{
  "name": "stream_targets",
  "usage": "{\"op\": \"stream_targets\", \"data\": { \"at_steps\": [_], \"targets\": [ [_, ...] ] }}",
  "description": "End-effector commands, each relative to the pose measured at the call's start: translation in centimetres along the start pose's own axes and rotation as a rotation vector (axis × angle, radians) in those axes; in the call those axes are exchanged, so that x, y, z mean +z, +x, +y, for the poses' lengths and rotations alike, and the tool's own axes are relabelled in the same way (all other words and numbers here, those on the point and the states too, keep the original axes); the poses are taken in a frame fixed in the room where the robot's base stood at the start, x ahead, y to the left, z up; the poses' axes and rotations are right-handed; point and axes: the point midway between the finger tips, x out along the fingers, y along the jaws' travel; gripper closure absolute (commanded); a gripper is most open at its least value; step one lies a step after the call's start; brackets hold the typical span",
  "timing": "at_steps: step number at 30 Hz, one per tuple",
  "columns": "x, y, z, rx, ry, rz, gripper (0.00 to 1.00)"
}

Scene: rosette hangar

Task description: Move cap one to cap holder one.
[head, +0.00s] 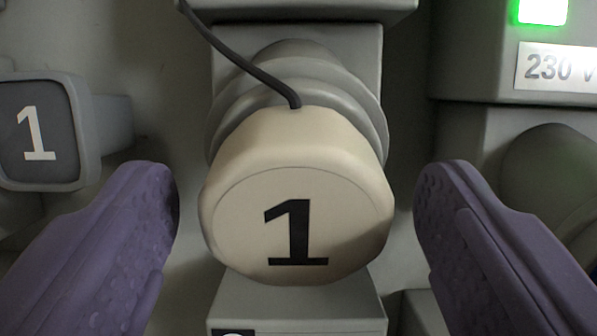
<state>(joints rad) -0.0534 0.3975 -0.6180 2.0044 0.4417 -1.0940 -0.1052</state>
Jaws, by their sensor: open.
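Cap one (252,215) is a cream, rounded cap with a black "1" on its face, in the middle of the head view. It sits at the front of a grey round fitting (372,112), and a dark cable (235,57) runs from its top up to the left. My gripper (297,200) is open, with one purple finger on each side of the cap. A gap shows between each finger and the cap. A grey block with a white "1" (70,132) stands at the left edge; I cannot tell whether it is cap holder one.
A grey housing with a lit green lamp (542,11) and a "230 V" label (558,67) is at the upper right. A dark round fitting (560,175) is below it, partly behind the right finger. A grey ledge (300,303) lies below the cap.

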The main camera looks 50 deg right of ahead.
Motion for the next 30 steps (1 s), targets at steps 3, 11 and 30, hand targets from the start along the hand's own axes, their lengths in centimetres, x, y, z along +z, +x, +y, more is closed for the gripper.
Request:
{"op": "stream_targets", "data": {
  "at_steps": [3,11,30],
  "targets": [
    [0.0,0.0,0.0,0.000,0.001,0.000,0.19],
    [0.0,0.0,0.0,0.000,0.000,0.000,0.35],
    [0.1,-1.0,0.0,0.000,0.002,0.001,0.95]
  ]
}}
